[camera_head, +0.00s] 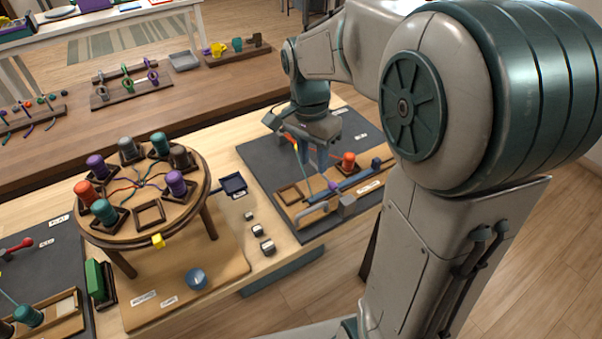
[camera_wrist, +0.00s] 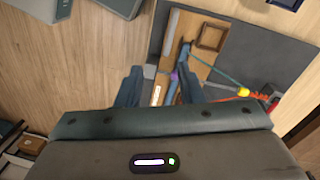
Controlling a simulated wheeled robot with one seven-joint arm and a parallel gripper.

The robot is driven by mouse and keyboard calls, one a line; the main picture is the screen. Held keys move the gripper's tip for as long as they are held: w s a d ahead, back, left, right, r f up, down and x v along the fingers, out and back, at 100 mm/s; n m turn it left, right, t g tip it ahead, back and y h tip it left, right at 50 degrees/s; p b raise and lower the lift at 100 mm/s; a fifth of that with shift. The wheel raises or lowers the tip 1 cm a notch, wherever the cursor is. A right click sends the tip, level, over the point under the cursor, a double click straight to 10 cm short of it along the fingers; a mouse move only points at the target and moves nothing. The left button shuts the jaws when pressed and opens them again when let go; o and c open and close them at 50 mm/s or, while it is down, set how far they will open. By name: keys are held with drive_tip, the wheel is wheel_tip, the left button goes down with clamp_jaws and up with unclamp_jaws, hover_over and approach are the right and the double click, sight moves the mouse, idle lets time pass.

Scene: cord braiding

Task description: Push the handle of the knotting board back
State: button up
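The wooden knotting board (camera_head: 295,218) lies on the dark mat at the right of the table in the head view. I cannot tell for certain which part is the handle. My gripper (camera_head: 312,165) is above the board's far side. In the wrist view my gripper (camera_wrist: 160,78) has its two fingers apart, with nothing clearly held between them. The blue bar (camera_wrist: 185,52) and a purple bead (camera_wrist: 174,76) show beyond and between the fingers.
A round wooden braiding stand (camera_head: 120,222) with several coloured spools stands left of the mat. Small grey blocks (camera_head: 262,240) and a dark blue tray (camera_head: 233,185) lie between stand and mat. A brown shelf (camera_head: 160,110) with racks runs behind.

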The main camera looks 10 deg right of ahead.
sight(313, 207)
drive_tip(key=f+m, duration=0.1)
drive_tip(key=f, duration=0.4)
drive_tip(key=f+m, duration=0.1)
drive_tip(key=f, duration=0.5)
drive_tip(key=w+f+m+g, duration=0.1)
drive_tip(key=f, duration=0.4)
drive_tip(key=shift+w+d+f+b, duration=0.1)
drive_tip(key=shift+d+f+b, duration=0.2)
clamp_jaws()
